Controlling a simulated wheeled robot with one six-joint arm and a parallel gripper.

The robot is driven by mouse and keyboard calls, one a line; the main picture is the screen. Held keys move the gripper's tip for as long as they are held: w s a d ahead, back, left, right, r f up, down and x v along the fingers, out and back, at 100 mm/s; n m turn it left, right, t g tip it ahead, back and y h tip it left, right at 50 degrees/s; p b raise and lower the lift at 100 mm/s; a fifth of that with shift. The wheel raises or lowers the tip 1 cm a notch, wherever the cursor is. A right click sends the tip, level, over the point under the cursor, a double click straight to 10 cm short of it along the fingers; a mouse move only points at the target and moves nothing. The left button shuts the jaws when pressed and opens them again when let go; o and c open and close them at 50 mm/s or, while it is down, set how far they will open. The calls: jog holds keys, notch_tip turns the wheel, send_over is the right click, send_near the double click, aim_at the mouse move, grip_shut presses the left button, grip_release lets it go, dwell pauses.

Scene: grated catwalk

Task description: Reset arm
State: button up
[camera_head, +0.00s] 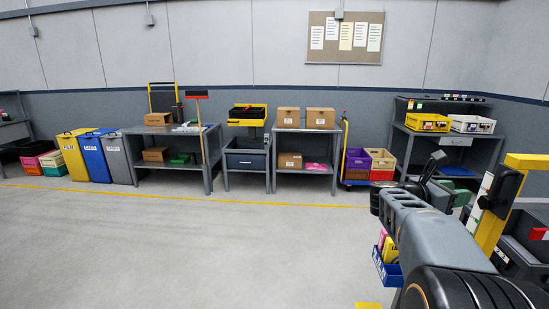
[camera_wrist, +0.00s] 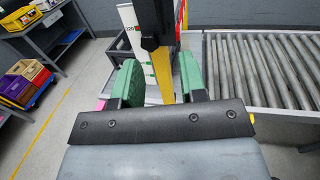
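My gripper (camera_wrist: 159,68) shows in the wrist view as two green fingers standing apart with a wide gap. It is open, and I see nothing held between the fingers. A yellow post (camera_wrist: 162,75) with a black part at its top shows beyond the gap. In the head view my arm (camera_head: 430,225) reaches up from the lower right corner, bent. The gripper's fingertips are not clear in the head view.
The yellow post (camera_head: 493,222) stands close beside my arm at right. A roller conveyor (camera_wrist: 265,70) lies right of the gripper in the wrist view. A blue bin (camera_head: 388,268) is beside the arm. Shelves and workbenches (camera_head: 180,133) line the back wall. The floor (camera_head: 180,250) at left is clear.

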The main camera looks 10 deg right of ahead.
jog(key=w+a+f+n+t+y, duration=0.25)
jog(key=w+n+t, duration=0.55)
jog(key=n, duration=0.5)
jog(key=w+a+f+n+t+y, duration=0.25)
jog(key=a+f+n+y, duration=0.2)
jog(key=a+n, duration=0.4)
jog(key=w+a+f+n+t+y, duration=0.1)
jog(key=a+f+n+t+y, duration=0.35)
jog(key=n, duration=0.65)
jog(key=s+a+f+n+g+y, duration=0.5)
jog(key=a+n+y, duration=0.1)
jog(key=a+n, duration=0.35)
jog(key=s+a+f+n+g, duration=0.2)
jog(key=s+a+n+g, duration=0.1)
jog(key=s+n, duration=0.3)
jog(key=s+a+f+n+g, duration=0.2)
jog(key=s+a+n, duration=0.3)
jog(key=s, duration=0.6)
jog(key=shift+f+n+g, duration=0.3)
jog(key=shift+n+g, duration=0.1)
jog(key=shift+n, duration=0.2)
jog(key=shift+y, duration=0.25)
